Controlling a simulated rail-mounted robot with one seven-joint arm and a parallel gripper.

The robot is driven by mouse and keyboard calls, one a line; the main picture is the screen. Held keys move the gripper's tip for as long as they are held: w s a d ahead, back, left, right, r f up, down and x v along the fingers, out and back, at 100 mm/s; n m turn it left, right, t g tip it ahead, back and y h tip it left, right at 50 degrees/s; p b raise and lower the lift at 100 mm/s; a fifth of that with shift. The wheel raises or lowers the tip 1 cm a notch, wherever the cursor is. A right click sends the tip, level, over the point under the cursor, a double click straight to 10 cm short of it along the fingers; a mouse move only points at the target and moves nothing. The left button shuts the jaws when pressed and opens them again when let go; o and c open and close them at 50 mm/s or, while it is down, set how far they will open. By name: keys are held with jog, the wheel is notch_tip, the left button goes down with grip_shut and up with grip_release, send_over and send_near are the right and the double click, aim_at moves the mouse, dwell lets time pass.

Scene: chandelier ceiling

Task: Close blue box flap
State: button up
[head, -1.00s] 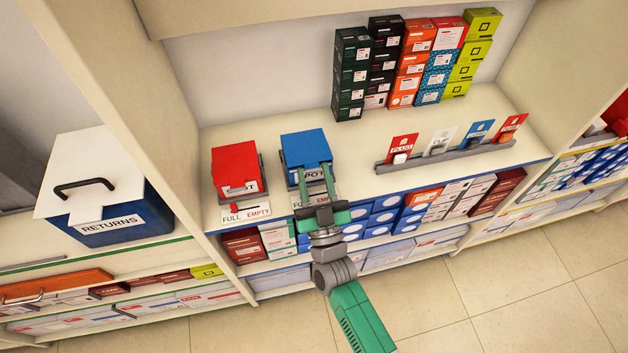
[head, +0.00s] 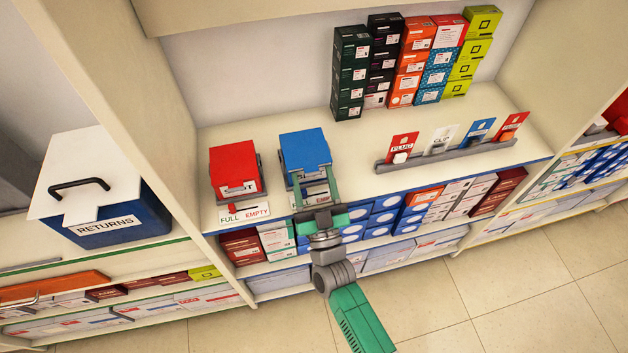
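The blue box (head: 304,149) stands on the shelf in a grey holder, left of centre in the head view. Its blue top looks flat; I cannot tell whether the flap is fully down. My gripper (head: 312,177) is at the box's front edge, its two green fingers apart and pointing at the box. Nothing shows between the fingers except the box front and part of a white label. Whether the fingertips touch the box is unclear. The fingers and wrist partly hide the front and its label.
A red box (head: 234,168) stands close to the left, with a FULL/EMPTY label (head: 244,214) and small red marker before it. A grey card rail (head: 446,158) lies to the right. Stacked cartons (head: 414,60) stand at the back. Bare shelf lies between them.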

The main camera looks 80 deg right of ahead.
jog(key=shift+a, duration=0.1)
jog(key=p+v, duration=0.1)
jog(key=v, duration=0.6)
jog(key=shift+s+a+f, duration=0.2)
jog(key=shift+s+a, duration=0.05)
jog(key=shift+a, duration=0.05)
dwell(0.3)
